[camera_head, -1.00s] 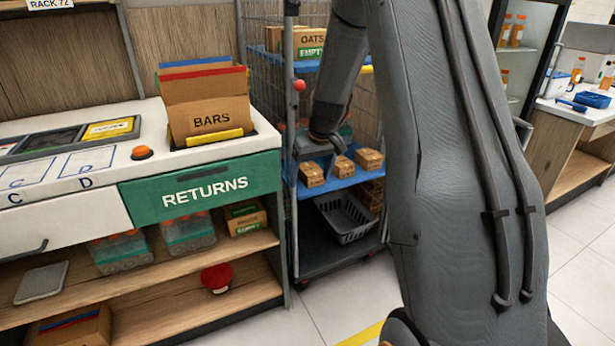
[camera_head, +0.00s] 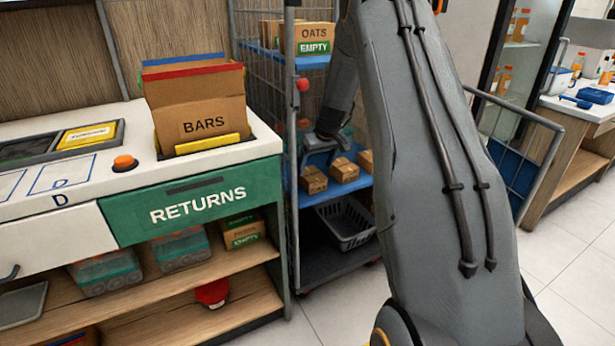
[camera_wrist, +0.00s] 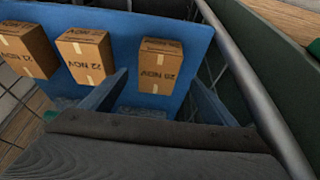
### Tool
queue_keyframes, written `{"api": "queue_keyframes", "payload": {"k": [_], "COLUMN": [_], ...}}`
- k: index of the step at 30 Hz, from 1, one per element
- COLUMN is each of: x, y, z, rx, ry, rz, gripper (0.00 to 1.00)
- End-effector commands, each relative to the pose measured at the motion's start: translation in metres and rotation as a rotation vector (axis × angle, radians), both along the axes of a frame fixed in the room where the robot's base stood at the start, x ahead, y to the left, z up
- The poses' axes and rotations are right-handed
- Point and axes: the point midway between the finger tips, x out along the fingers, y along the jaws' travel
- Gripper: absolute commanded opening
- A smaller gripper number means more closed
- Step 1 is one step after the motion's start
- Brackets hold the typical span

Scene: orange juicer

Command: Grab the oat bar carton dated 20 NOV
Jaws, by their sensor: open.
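Three small brown cartons stand in a row on the blue cart shelf (camera_wrist: 112,20). In the wrist view, their print is upside down. The rightmost carton (camera_wrist: 160,67) reads 20 NOV. The left carton's (camera_wrist: 25,50) date is hard to read. My gripper (camera_wrist: 158,82) is open and empty, its fingers pointing toward the 20 NOV carton, which appears between them. I cannot tell whether they touch it. In the head view, the 20 NOV carton appears to be the leftmost (camera_head: 313,181), just below my gripper (camera_head: 322,148).
The cart post (camera_head: 291,160) stands close to the left of my gripper. The RETURNS counter (camera_head: 200,200) with a BARS box (camera_head: 203,122) is left of the cart. A grey basket (camera_head: 347,222) sits below the cartons. An OATS box (camera_head: 314,38) is above.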

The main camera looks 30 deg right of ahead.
Motion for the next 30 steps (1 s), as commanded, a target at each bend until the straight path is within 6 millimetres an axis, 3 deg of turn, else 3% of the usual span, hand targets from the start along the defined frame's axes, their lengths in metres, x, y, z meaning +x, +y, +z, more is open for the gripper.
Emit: {"api": "queue_keyframes", "payload": {"k": [21, 30], "x": [0.03, 0.032], "y": [-0.004, -0.003], "z": [-0.066, -0.071], "rx": [0.0, 0.0], "ry": [0.001, 0.0], "rz": [-0.003, -0.002], "gripper": [0.8, 0.8]}}
